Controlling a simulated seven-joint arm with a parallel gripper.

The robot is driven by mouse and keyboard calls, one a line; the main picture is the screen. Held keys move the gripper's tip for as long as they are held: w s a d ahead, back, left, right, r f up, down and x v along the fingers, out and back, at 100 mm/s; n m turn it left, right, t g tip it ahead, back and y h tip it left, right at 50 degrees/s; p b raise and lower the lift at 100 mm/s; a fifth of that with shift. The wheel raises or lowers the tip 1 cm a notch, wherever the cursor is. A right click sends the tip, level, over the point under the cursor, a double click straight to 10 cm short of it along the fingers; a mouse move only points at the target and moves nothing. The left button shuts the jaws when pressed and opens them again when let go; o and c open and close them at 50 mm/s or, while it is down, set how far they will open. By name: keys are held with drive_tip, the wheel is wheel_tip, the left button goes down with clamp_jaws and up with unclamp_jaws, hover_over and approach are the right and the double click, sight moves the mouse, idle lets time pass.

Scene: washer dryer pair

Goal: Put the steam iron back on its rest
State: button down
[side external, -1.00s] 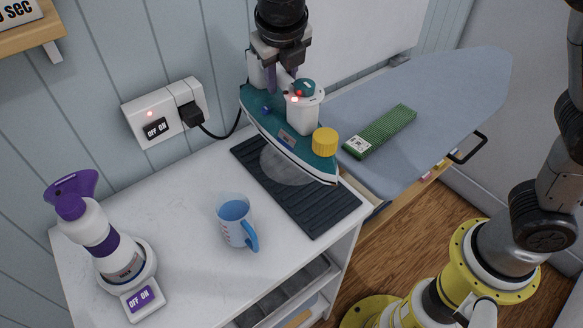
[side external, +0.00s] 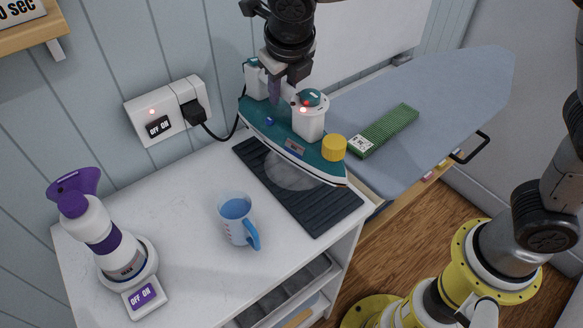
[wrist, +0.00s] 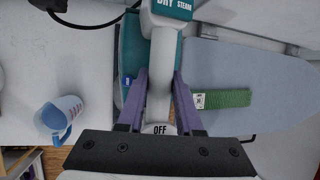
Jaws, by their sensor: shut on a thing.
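The teal and white steam iron (side external: 300,146) hangs over the dark ribbed rest mat (side external: 318,207) on the white counter, its soleplate facing down and a shadow on the mat below it. My gripper (side external: 278,88) is shut on the iron's white handle. In the wrist view my purple fingers (wrist: 160,100) lie on both sides of the handle (wrist: 160,75). The iron hides the back part of the mat.
A blue measuring jug (side external: 237,219) stands left of the mat. A purple and white spray bottle (side external: 100,235) stands at the counter's left. The iron's black cord runs to a wall socket (side external: 168,110). A green box (side external: 385,130) lies on the ironing board (side external: 460,90) at right.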

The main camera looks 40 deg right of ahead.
sight(279, 113)
drive_tip(key=shift+w+a+f, duration=0.15)
drive_tip(key=shift+f, duration=1.45)
drive_tip(key=shift+w+a+f, duration=0.15)
drive_tip(key=shift+f, duration=2.3)
